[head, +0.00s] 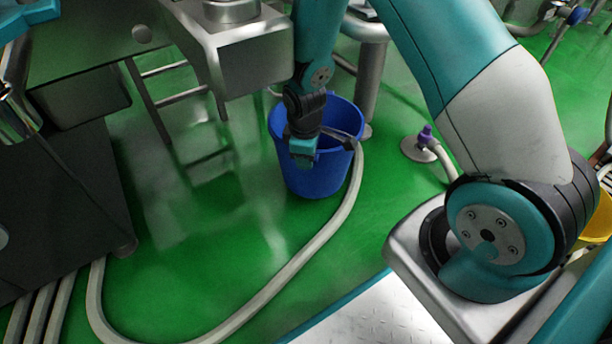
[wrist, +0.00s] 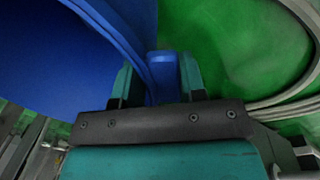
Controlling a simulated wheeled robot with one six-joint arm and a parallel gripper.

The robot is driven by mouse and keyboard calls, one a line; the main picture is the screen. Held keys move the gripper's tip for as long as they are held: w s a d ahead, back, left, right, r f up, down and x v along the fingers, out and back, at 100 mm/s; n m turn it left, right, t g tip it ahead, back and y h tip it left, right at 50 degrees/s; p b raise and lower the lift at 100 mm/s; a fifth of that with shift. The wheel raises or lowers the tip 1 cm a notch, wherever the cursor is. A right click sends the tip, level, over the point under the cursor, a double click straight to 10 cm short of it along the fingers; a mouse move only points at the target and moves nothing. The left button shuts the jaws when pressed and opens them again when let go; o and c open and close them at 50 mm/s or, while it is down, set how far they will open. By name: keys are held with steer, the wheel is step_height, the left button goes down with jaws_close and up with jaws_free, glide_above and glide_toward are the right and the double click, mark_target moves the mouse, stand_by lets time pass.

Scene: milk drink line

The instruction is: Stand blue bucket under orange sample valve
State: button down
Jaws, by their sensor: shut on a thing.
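The blue bucket (head: 316,175) is upright at the upper middle of the head view, on or close above the green floor; I cannot tell which. My gripper (head: 303,147) is at its near rim, and the arm comes down over it from above. In the wrist view the bucket wall (wrist: 65,60) fills the upper left. There my gripper (wrist: 160,80) has its two teal fingers on either side of a blue part at the bucket's rim and is shut on it. I cannot make out the orange sample valve in either view.
A pale hose (head: 290,255) curves over the floor around the bucket's right and front. A steel machine (head: 245,60) with a leg frame stands left of it. A steel post (head: 368,85) is behind it. A purple-capped floor fitting (head: 425,140) is to the right. Green floor (head: 210,215) is open at front left.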

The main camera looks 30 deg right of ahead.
step_height(320, 180, down, 5)
steer(key=b, duration=0.2)
steer(key=shift+f+b, duration=0.15)
steer(key=shift+b, duration=0.25)
steer(key=c, duration=0.7)
jaws_free()
steer(key=r+p, duration=0.2)
steer(key=r, duration=0.2)
steer(key=r+p, duration=0.3)
steer(key=r, duration=0.1)
steer(key=s+a+r+p, duration=0.1)
steer(key=r+p, duration=0.2)
steer(key=r, duration=0.1)
